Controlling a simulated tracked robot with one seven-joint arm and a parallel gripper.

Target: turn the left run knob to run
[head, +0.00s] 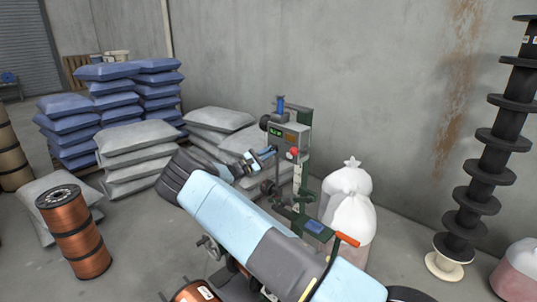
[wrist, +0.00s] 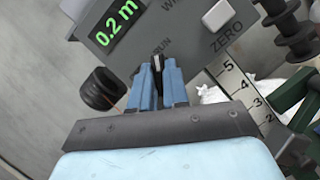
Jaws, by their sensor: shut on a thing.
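The grey control panel (wrist: 165,35) fills the top of the wrist view, with a green display reading 0.2 m, a pale ZERO button (wrist: 217,15) and a partly covered RUN label. My gripper (wrist: 158,75) is shut on the run knob (wrist: 157,63), a small dark piece with a light edge just below that label. The blue fingers hide most of the knob, and I cannot tell its exact setting. In the head view my gripper (head: 264,156) reaches the front of the machine (head: 293,140); the knob is too small to make out there.
A black round part (wrist: 101,89) sits left of the fingers, and a numbered scale (wrist: 243,90) is at right. White sacks (head: 347,205) stand right of the machine; grey sacks (head: 138,150) are stacked left.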

